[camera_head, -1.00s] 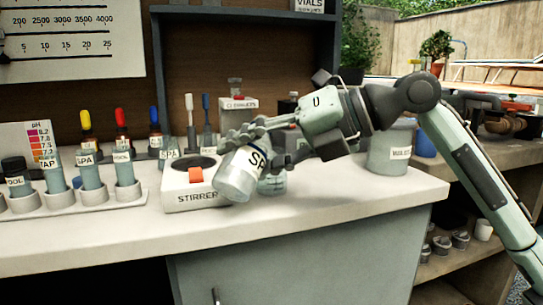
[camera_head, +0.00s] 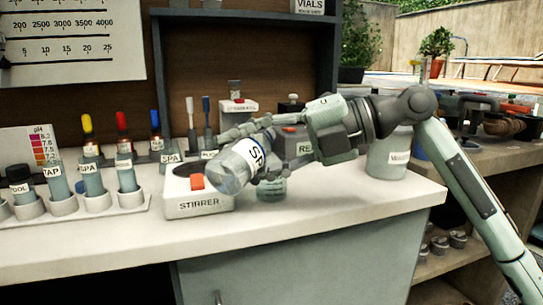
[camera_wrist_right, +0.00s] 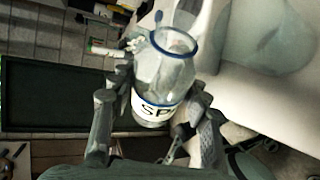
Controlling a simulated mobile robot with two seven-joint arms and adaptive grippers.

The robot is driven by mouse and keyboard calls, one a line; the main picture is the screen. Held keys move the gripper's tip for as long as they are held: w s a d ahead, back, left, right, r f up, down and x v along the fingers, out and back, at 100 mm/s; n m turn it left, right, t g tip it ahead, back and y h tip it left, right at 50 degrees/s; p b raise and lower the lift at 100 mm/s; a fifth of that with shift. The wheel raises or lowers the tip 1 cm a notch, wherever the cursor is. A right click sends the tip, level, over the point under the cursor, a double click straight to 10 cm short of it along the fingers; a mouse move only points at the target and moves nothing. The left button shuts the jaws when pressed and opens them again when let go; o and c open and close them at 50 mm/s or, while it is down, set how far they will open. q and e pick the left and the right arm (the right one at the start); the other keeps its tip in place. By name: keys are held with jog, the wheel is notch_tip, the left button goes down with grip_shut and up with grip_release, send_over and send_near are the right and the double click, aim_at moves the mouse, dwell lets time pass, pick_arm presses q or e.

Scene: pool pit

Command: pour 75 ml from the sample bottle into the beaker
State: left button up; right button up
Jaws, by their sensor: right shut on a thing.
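The sample bottle (camera_head: 232,168), clear with a white and blue label reading SP, lies strongly tilted in my right gripper (camera_head: 257,152), above the counter in front of the stirrer. Its clear end points left and slightly down. The right wrist view shows the bottle (camera_wrist_right: 160,82) between the fingers, its round mouth open and uncapped. My right gripper is shut on it around the label. A small glass vessel (camera_head: 272,189), apparently the beaker, stands on the counter just right of and below the bottle, partly hidden by the gripper. No pouring stream is visible. My left gripper is out of view.
The white stirrer (camera_head: 198,206) with an orange knob stands just left of the bottle. A rack (camera_head: 130,203) of labelled tubes is farther left. A grey waste bin (camera_head: 388,160) stands behind my right arm. The front right counter (camera_head: 340,205) is clear.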

jog(key=shift+w+d+f+m+y, duration=0.1)
jog(key=shift+w+m+y, duration=0.1)
jog(key=shift+m+y, duration=0.1)
dwell(0.4)
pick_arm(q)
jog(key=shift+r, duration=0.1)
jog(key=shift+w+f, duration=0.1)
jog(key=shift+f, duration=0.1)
pick_arm(e)
jog(key=shift+r, duration=0.2)
jog(key=shift+r+m+g, duration=0.1)
jog(key=shift+m+g, duration=0.2)
jog(key=shift+g, duration=0.1)
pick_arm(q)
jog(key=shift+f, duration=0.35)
pick_arm(e)
jog(key=shift+s+r, duration=0.1)
jog(key=shift+r, duration=0.05)
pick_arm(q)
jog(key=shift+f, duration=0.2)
pick_arm(e)
jog(key=shift+s, duration=0.15)
pick_arm(q)
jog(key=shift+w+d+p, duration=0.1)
jog(key=shift+p, duration=0.2)
pick_arm(e)
jog(key=shift+r+m+y, duration=0.15)
jog(key=shift+m+y, duration=0.15)
